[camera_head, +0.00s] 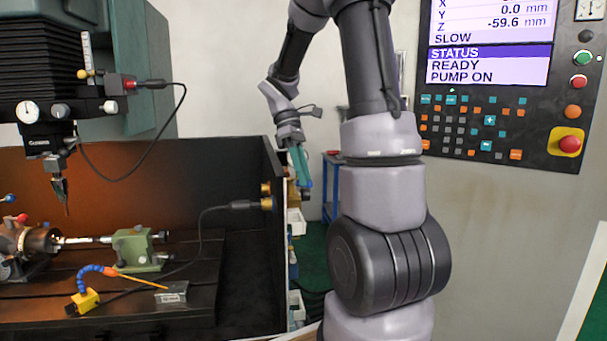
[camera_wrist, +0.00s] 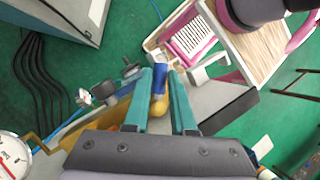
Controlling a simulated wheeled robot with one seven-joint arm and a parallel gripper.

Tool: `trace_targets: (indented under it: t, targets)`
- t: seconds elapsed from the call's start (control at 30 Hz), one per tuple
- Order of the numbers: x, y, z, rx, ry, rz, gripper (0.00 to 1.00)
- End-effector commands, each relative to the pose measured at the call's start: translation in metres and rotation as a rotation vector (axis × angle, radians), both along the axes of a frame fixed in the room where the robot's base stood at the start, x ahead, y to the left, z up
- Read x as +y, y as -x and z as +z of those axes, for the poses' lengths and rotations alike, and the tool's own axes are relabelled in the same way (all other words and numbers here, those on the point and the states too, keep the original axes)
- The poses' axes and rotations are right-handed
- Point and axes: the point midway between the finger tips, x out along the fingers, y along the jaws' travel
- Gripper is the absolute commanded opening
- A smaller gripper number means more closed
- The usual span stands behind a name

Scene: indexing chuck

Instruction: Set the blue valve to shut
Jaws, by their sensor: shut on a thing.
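In the wrist view the two teal fingers of my gripper (camera_wrist: 163,76) close around a short blue handle (camera_wrist: 159,83), which I take for the blue valve. A yellow rounded part (camera_wrist: 158,106) sits just below the handle, between the fingers. In the head view my gripper (camera_head: 303,172) hangs beyond the machine's right wall, pointing down. Only a small blue bit (camera_head: 309,184) shows at its fingertips there. The valve's body and exact angle are mostly hidden by the fingers.
A pressure gauge (camera_wrist: 10,158) and a grey knob (camera_wrist: 104,93) are left of my gripper in the wrist view. A wooden-topped cart (camera_wrist: 255,50) stands at the upper right. Dark cables (camera_wrist: 38,90) lie on the green floor. The control panel (camera_head: 500,100) reads PUMP ON.

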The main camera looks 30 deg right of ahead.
Motion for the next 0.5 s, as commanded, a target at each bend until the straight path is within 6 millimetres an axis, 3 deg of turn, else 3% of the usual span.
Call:
trace_targets:
  t: [0.5]
  targets:
    - [0.013, 0.009, 0.001, -0.003, 0.0, -0.487, 0.0]
